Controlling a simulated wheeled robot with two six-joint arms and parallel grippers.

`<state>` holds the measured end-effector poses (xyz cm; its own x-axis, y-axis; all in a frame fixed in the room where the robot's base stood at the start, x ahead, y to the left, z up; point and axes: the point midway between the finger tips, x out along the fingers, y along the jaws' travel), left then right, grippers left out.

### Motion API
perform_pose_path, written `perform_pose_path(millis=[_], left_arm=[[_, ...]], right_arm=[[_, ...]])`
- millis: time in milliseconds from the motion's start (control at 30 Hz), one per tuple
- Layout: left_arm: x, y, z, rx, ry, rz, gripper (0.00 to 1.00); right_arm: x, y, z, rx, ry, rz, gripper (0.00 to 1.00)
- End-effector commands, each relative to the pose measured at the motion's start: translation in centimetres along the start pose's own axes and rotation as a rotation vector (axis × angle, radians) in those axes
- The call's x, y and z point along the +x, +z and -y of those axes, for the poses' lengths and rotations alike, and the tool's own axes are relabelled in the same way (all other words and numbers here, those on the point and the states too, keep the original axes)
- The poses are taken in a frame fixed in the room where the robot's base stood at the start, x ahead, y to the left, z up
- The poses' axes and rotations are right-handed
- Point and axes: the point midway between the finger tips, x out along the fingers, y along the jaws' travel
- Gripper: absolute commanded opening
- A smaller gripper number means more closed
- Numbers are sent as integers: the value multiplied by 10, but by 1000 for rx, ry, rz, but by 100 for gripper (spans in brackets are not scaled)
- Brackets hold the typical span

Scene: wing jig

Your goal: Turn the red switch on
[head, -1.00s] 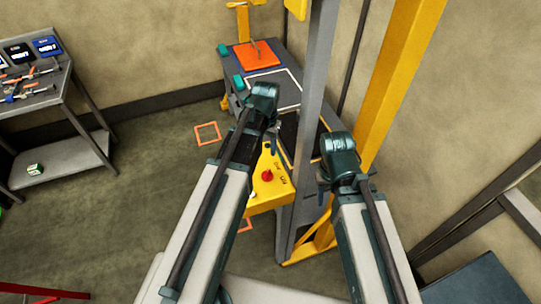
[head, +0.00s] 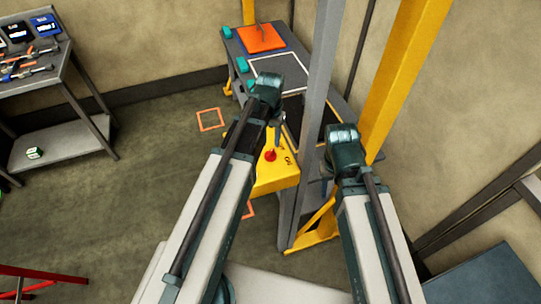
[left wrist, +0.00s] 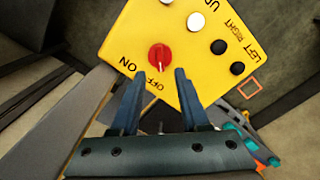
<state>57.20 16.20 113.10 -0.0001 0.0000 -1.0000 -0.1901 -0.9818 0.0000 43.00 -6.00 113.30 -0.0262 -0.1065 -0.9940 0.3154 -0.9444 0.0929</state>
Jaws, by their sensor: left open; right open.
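The switch also shows in the head view (head: 270,155), on the yellow panel (head: 279,178) right of my left arm. My left gripper (left wrist: 152,72) is open and empty, its fingers just short of the knob and apart from it. My right gripper's fingers are hidden in the head view; only my right arm and wrist show.
White and black buttons sit beside the switch, including a white one (left wrist: 196,21) and a black one (left wrist: 218,46). A grey post (head: 318,110) and a yellow post (head: 405,85) stand right of the panel. A grey worktable (head: 262,48) with an orange plate (head: 261,39) stands behind.

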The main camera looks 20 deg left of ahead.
Motion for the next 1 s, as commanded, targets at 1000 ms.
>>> perform_pose_path(millis=[1000], left_arm=[[64, 0, 0, 0, 0, 0, 11]], right_arm=[[64, -4, 6, -7, 2, -1, 50]])
